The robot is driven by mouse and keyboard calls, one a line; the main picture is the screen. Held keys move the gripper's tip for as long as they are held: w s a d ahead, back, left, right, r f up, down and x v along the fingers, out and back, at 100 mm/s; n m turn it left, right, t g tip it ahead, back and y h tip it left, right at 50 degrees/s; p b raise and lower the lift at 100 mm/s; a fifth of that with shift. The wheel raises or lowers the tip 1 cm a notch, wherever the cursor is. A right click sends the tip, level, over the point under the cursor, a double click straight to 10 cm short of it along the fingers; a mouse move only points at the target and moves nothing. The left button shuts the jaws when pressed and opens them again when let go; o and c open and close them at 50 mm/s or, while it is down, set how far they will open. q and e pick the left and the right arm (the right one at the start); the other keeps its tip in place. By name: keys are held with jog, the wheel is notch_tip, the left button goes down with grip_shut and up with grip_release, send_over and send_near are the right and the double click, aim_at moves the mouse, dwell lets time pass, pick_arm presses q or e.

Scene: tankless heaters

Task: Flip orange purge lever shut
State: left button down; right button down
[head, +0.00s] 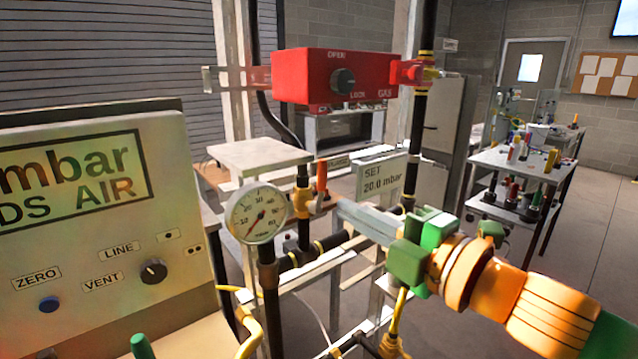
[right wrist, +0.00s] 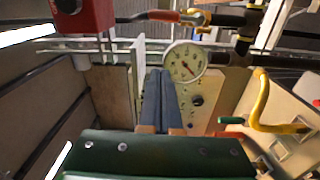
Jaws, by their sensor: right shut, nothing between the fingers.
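The orange purge lever (head: 321,178) stands upright on a brass valve on the black pipework, just right of the round pressure gauge (head: 258,213). A small sign, partly readable, is behind it. In the right wrist view the orange lever (right wrist: 163,15) lies across the top, pointing left from its valve. My right gripper (head: 342,208) reaches in from the right, its grey fingers shut and empty, tips close to the lever and a little below its top. In the right wrist view its fingers (right wrist: 160,80) are together, tips beside the gauge (right wrist: 185,62) and apart from the lever. My left gripper is not in view.
A red gas box (head: 335,76) with a black knob hangs above the lever. A large mbar meter panel (head: 100,215) is at left. A set-pressure sign (head: 381,180) stands behind the pipework. Yellow hoses (head: 245,325) run below. Benches stand farther back; open floor lies at right.

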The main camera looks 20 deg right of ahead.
aim_at(324, 183)
jog(key=w+p, duration=0.2)
jog(key=w, duration=0.1)
jog(key=w+p, duration=0.2)
jog(key=w, duration=0.2)
jog(key=w+a+p, duration=0.1)
jog(key=w+p, duration=0.1)
jog(key=w, duration=0.2)
jog(key=shift+w+a, duration=0.1)
jog(key=shift+w, duration=0.1)
jog(key=shift+w+d+f, duration=0.15)
jog(key=shift+w+d, duration=0.05)
jog(key=shift+d, duration=0.45)
jog(key=shift+a, duration=0.15)
